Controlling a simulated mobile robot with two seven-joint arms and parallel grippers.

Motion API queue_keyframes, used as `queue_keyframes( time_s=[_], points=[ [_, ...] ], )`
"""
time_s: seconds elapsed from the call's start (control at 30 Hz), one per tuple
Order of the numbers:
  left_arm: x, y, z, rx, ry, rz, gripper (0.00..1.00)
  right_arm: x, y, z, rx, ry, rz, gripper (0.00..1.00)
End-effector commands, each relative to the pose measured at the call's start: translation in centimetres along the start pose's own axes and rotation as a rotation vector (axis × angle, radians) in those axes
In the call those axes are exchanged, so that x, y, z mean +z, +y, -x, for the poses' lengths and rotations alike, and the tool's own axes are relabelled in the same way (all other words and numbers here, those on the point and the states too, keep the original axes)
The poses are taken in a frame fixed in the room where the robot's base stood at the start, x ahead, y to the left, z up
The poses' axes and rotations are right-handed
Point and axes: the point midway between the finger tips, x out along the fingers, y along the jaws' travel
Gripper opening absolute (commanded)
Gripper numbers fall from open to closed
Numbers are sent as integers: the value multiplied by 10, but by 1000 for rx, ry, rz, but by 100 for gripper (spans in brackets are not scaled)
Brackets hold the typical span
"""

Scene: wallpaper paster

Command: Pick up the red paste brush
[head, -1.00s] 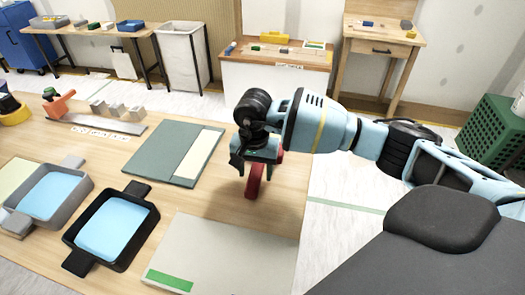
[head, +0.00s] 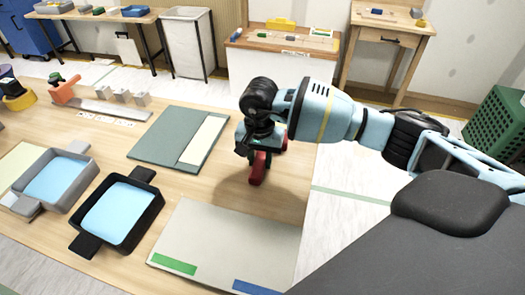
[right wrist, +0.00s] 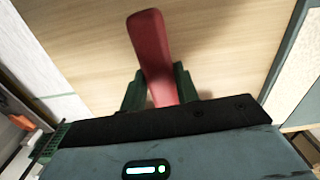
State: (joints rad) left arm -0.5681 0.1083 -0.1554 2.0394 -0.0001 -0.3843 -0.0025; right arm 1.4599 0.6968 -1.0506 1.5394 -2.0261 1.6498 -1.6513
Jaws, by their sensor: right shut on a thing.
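The red paste brush (head: 258,170) is under my right gripper (head: 262,153), near the right edge of the wooden table. In the right wrist view the brush (right wrist: 151,45) sticks out from between the two dark green fingers of the right gripper (right wrist: 158,88), which are shut on it. Part of the brush is hidden by the gripper in both views. A shadow lies on the table beside and below it. I cannot tell whether its lower end touches the table. My left gripper is not in view.
A green board with a pale strip (head: 160,140) lies left of the gripper. A grey panel (head: 230,240) lies in front. A black tray (head: 150,221) and a grey tray (head: 82,192), both light blue inside, stand at the left. The table's right edge is close by.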

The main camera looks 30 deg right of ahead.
Motion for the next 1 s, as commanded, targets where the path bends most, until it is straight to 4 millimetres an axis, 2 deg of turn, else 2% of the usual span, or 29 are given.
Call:
queue_keyframes(
  time_s=[0.17,0.33,0.8,1.0],
  points=[
    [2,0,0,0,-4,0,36,-1,-1,13,-4,4,1,8],
    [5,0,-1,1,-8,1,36,-1,-1,36,-4,5,-1,8],
    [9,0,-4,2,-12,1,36,99,-25,43,-3,0,6,8],
    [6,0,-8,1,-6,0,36,131,-33,47,-2,0,4,8]
  ],
)
